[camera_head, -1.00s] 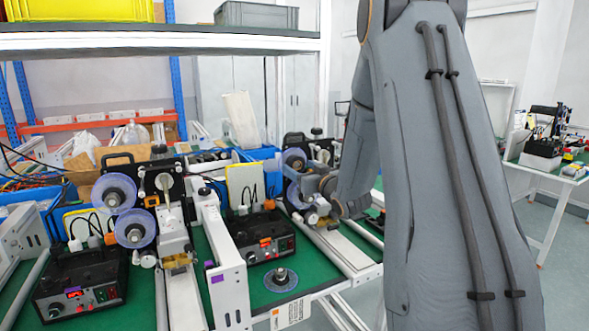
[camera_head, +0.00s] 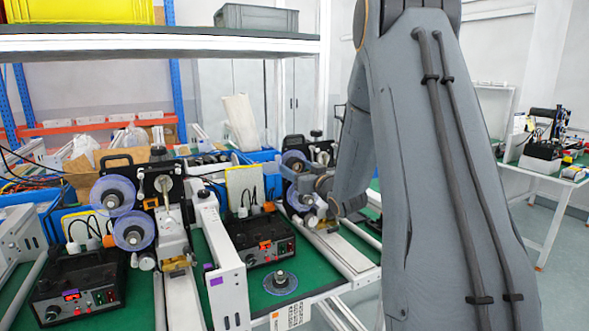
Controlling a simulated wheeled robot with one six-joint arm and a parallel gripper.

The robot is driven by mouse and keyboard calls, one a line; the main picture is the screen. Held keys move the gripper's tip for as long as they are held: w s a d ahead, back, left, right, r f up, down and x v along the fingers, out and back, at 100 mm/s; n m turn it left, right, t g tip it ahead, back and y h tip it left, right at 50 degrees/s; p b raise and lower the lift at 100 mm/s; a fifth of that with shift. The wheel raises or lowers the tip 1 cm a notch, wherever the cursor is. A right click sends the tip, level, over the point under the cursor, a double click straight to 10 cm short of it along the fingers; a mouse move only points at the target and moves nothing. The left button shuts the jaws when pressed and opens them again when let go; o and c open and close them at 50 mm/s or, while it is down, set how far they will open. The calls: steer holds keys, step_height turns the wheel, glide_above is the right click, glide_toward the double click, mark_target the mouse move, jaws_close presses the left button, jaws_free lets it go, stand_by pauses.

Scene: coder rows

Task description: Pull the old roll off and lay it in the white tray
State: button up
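The right coder carries an upper roll (camera_head: 293,160) and a lower roll (camera_head: 300,196), both bluish and translucent. My gripper (camera_head: 308,188) is at the lower roll's right side and partly covers it. Its fingertips are too small and hidden to tell whether they touch or grip the roll. The left coder holds two similar rolls, an upper one (camera_head: 113,195) and a lower one (camera_head: 134,230). Another flat roll (camera_head: 281,282) lies on the green bench top in front. I cannot make out a white tray.
Black control boxes (camera_head: 262,240) with red displays stand beside the coders. A white rail (camera_head: 221,255) separates the two stations. Blue bins stand behind, and a shelf (camera_head: 160,42) hangs above.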

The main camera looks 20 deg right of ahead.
steer(key=c, duration=0.9)
steer(key=shift+o, duration=0.2)
steer(key=shift+s+d+p, duration=0.1)
steer(key=shift+s+p, duration=0.5)
steer(key=shift+s, duration=2.15)
steer(key=shift+s, duration=0.1)
steer(key=shift+s+p, duration=0.3)
steer(key=shift+s, duration=1.1)
